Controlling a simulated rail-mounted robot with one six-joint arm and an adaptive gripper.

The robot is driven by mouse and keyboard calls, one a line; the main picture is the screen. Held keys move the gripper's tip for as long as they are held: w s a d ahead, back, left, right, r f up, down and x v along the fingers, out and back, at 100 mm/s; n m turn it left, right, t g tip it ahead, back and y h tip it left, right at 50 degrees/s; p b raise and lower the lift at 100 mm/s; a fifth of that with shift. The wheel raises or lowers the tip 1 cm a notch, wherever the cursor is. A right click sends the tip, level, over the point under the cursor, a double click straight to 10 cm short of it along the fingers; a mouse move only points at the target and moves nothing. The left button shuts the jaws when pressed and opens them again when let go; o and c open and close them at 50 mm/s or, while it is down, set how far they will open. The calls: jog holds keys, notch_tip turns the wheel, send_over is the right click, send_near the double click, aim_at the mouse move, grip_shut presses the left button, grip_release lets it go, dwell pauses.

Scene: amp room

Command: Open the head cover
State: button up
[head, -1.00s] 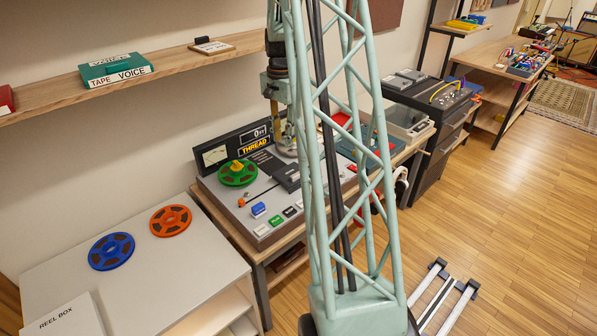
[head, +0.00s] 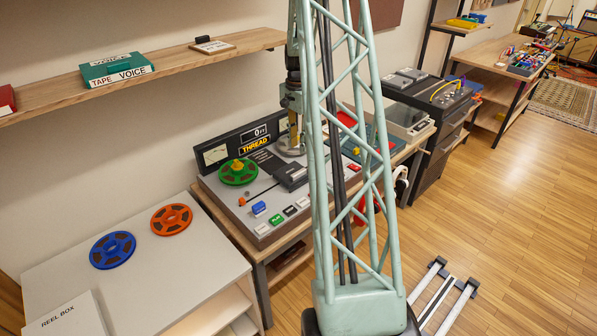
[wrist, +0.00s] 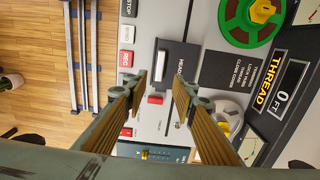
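The tape deck (head: 281,198) stands on a bench in the head view. Its head cover (head: 291,175), a dark box, lies flat at mid-deck and looks closed. In the wrist view the head cover (wrist: 177,60), lettered "HEAD", is just ahead of the fingertips. My gripper (head: 294,143) points down over the back of the deck, partly behind my arm in the head view. In the wrist view my gripper (wrist: 158,88) is open, with a clear gap between the fingers and nothing held. The fingers look apart from the cover; their exact height is unclear.
A green reel (head: 238,172) sits at the deck's left, beside the display (head: 255,146) reading "THREAD". Coloured buttons (head: 290,211) line the front. A red block (wrist: 155,100) shows between the fingers. Blue (head: 112,250) and orange (head: 171,219) reels lie on the left table.

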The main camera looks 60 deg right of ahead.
aim_at(298, 172)
jog(key=shift+f, duration=6.85)
grip_shut()
